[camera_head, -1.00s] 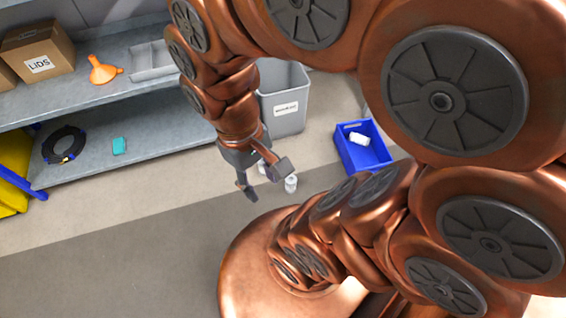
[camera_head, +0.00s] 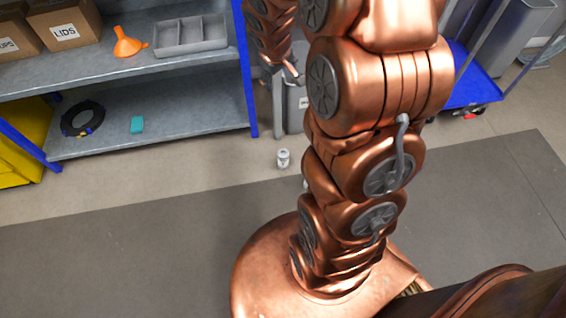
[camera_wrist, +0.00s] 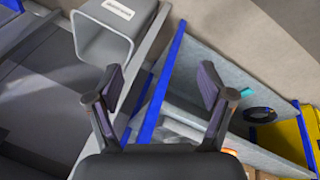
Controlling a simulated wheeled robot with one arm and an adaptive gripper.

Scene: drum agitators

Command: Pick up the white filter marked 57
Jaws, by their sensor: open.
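A small white cylinder (camera_head: 283,158), which looks like a filter, stands upright on the floor in front of the shelf. Its marking is too small to read. A sliver of another white thing (camera_head: 304,183) shows beside my arm, mostly hidden. My gripper is open and empty in the wrist view (camera_wrist: 161,88), with its fingers wide apart. It points towards the shelf and the grey bin, and no filter shows between or near its fingers. In the head view my gripper is high beside the shelf's right end, well above and behind the white cylinder, and largely hidden.
A grey shelf (camera_head: 185,132) with blue posts stands at left, holding boxes (camera_head: 70,27), an orange funnel (camera_head: 127,42), a grey divided tray (camera_head: 190,36) and a black cable coil (camera_head: 83,119). A labelled grey bin (camera_wrist: 103,35) stands beside it.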

